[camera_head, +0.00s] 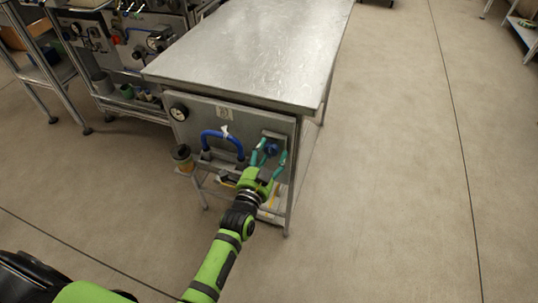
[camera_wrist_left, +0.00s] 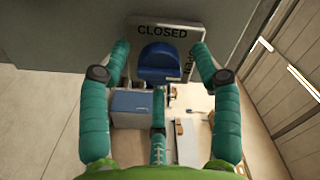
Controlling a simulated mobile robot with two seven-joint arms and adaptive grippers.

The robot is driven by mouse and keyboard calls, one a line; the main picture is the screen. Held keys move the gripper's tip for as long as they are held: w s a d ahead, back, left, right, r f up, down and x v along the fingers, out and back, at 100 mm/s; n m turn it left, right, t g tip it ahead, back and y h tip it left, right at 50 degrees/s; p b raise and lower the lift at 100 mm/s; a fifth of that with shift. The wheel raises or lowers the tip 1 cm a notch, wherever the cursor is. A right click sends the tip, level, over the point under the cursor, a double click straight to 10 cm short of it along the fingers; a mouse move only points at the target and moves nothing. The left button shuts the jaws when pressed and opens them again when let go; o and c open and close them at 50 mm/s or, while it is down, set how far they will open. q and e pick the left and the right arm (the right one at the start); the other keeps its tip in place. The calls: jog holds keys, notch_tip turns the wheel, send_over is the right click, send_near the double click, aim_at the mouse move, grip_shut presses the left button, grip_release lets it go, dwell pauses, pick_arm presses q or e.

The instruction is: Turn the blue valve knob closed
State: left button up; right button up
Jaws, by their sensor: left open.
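The blue valve knob (camera_head: 271,148) is on the front panel of the metal table, at the panel's right side. In the left wrist view the knob (camera_wrist_left: 160,63) sits on a plate (camera_wrist_left: 128,38) that reads CLOSED at the top, with more lettering down its right side. My left gripper (camera_head: 270,157) has teal fingers and is open. In the wrist view its fingers (camera_wrist_left: 163,52) stand on both sides of the knob, with visible gaps to it. A third finger shows below the knob. My right gripper is not in view.
The metal table (camera_head: 250,50) has a bare top. A blue hose (camera_head: 222,135) and a gauge (camera_head: 178,112) are on the panel left of the knob. A cup-like container (camera_head: 182,157) is at the left. Open floor (camera_head: 400,180) lies to the right.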

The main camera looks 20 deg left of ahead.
pick_arm(q)
jog(key=c, duration=1.1)
jog(key=shift+c, duration=0.2)
